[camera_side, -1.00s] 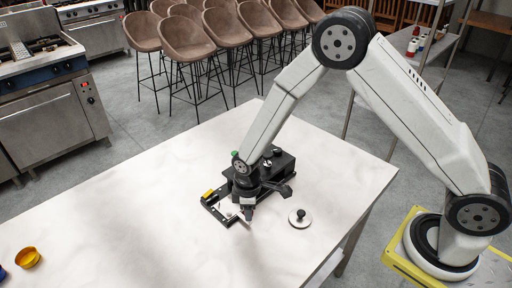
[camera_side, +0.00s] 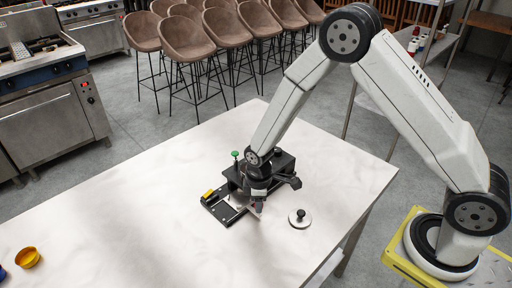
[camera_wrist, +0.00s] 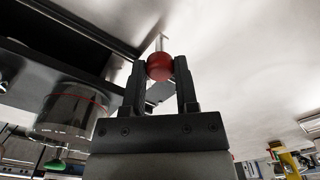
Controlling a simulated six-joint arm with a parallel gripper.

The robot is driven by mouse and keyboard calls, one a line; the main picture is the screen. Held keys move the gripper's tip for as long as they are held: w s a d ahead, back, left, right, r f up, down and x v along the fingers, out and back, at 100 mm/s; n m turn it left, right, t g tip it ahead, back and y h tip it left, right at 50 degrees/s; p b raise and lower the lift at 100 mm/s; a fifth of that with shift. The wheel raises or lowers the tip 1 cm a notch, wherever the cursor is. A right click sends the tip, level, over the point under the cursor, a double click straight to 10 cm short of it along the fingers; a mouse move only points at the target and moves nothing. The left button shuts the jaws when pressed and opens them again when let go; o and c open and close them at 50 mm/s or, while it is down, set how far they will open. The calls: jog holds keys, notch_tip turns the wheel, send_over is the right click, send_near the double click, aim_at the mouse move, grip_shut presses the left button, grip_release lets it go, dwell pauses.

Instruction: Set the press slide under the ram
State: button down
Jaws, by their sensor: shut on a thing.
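The press is a black body (camera_side: 284,161) with a black rail frame (camera_side: 215,207) on the white table. My gripper (camera_side: 257,210) is low at the frame's right side. In the wrist view my gripper (camera_wrist: 160,68) is shut on a red ball knob (camera_wrist: 159,67) on a thin light rod. The knob appears to be the handle of the press slide (camera_side: 237,200), a pale plate in the frame partly hidden by my wrist. A shiny cylinder with a red line (camera_wrist: 70,112), seemingly the ram, hangs left of the fingers. I cannot tell how the slide sits under it.
A yellow block (camera_side: 208,193) sits at the frame's left corner. A green knob (camera_side: 235,153) stands behind. A white disc with a black knob (camera_side: 300,219) lies close to the right of my gripper. A yellow cup (camera_side: 27,258) is far left. The table between is clear.

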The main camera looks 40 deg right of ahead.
jog(key=d, duration=1.2)
jog(key=shift+d, duration=0.3)
jog(key=shift+c, duration=1.9)
grip_release()
jog(key=shift+r, duration=0.2)
notch_tip(320, 180, up, 8)
jog(key=shift+f, duration=0.25)
